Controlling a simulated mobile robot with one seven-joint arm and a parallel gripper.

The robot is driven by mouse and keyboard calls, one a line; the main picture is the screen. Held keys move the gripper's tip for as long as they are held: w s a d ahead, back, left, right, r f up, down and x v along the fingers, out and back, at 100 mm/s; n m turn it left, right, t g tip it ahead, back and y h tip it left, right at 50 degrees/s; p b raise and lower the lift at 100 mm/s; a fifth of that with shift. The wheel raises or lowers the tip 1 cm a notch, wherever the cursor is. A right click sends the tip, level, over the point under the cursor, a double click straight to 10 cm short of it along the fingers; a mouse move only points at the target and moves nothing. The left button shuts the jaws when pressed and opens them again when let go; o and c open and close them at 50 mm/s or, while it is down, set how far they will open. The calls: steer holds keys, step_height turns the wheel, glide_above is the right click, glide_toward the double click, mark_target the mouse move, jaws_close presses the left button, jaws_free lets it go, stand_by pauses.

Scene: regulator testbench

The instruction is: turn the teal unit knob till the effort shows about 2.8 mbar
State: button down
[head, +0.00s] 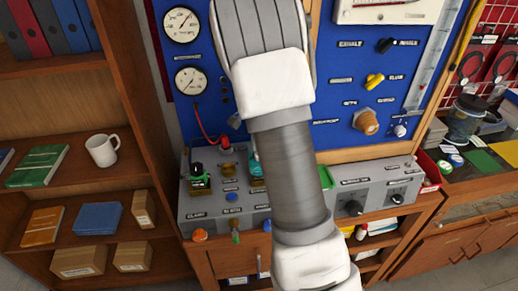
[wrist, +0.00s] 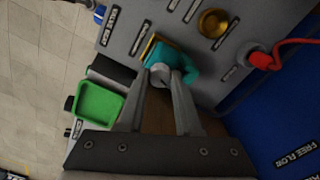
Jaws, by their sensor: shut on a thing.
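The teal unit (wrist: 180,58) sits on the grey sloped bench panel and fills the middle of the wrist view. Its grey knob (wrist: 159,71) faces my gripper (wrist: 163,77), whose two fingers are closed around it. In the head view my arm covers most of the teal unit, and only a sliver (head: 256,170) shows left of the arm. The gripper is hidden there. Two round white dials, an upper one (head: 182,24) and a lower one (head: 190,81), hang on the blue board. Their labels and readings are too small to make out.
A green-topped unit (head: 199,178) and a brass fitting (head: 228,170) stand on the panel to the left. In the wrist view a green tray-like part (wrist: 98,103) lies close to the fingers. A red hose (wrist: 290,42) runs nearby. A wooden shelf (head: 140,60) borders the left.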

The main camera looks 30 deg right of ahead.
stand_by(0.4)
steer(key=c, duration=0.6)
jaws_free()
steer(key=shift+o, duration=0.2)
step_height(320, 180, up, 18)
steer(key=shift+f, duration=0.25)
steer(key=s+a+r+n+t, duration=0.35)
steer(key=s+a+n, duration=0.4)
steer(key=s, duration=0.35)
steer(key=s+a+f+n+t, duration=0.2)
steer(key=s+a+n, duration=0.4)
steer(key=s, duration=0.7)
steer(key=shift+s+a+f+n, duration=0.2)
steer(key=shift+f+n, duration=0.25)
steer(key=shift+n, duration=0.8)
